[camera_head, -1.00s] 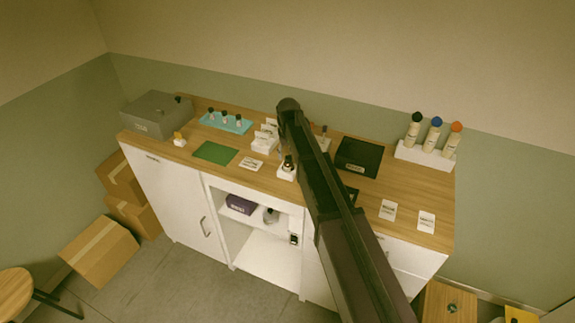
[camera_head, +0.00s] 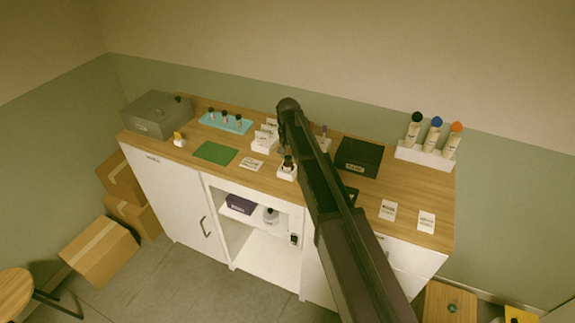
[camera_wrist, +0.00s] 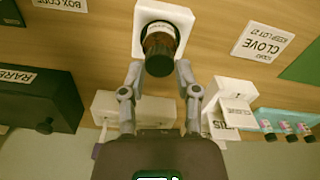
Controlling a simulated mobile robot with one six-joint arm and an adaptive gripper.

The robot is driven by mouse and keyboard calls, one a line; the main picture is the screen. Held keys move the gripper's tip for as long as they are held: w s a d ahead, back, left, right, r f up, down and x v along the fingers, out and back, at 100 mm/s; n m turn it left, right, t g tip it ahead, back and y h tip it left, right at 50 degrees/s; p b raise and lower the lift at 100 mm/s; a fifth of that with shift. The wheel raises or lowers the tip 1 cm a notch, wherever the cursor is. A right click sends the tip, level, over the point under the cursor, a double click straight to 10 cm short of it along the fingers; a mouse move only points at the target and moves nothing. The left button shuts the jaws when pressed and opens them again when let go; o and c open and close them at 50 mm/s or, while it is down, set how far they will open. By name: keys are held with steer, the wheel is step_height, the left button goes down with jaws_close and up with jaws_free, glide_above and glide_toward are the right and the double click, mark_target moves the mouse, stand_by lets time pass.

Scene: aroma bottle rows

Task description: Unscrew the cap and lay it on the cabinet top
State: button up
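A small dark amber bottle (camera_wrist: 160,32) with a dark round cap (camera_wrist: 159,62) stands in a white square holder (camera_wrist: 184,18). The bottle also shows in the head view (camera_head: 288,166), near the front middle of the wooden cabinet top (camera_head: 330,188). My gripper (camera_wrist: 159,70) is open, one finger on each side of the cap. In the wrist view a gap shows between each fingertip and the cap. In the head view my arm hides most of the gripper.
A clove card (camera_wrist: 262,42) and small white boxes (camera_wrist: 232,105) are close by. A black box (camera_head: 359,157), green mat (camera_head: 215,153), teal vial tray (camera_head: 240,129), grey case (camera_head: 155,117) and white rack of capped bottles (camera_head: 425,158) stand around. Bare wood shows near the front edge.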

mark_target(288, 157)
jaws_close()
steer(key=shift+s, duration=0.1)
steer(key=n, duration=0.3)
steer(key=shift+n, duration=0.4)
steer(key=n, duration=0.9)
steer(key=shift+n, duration=2.7)
steer(key=shift+r+p, duration=1.2)
steer(key=shift+r, duration=0.05)
steer(key=shift+r+p, duration=1.95)
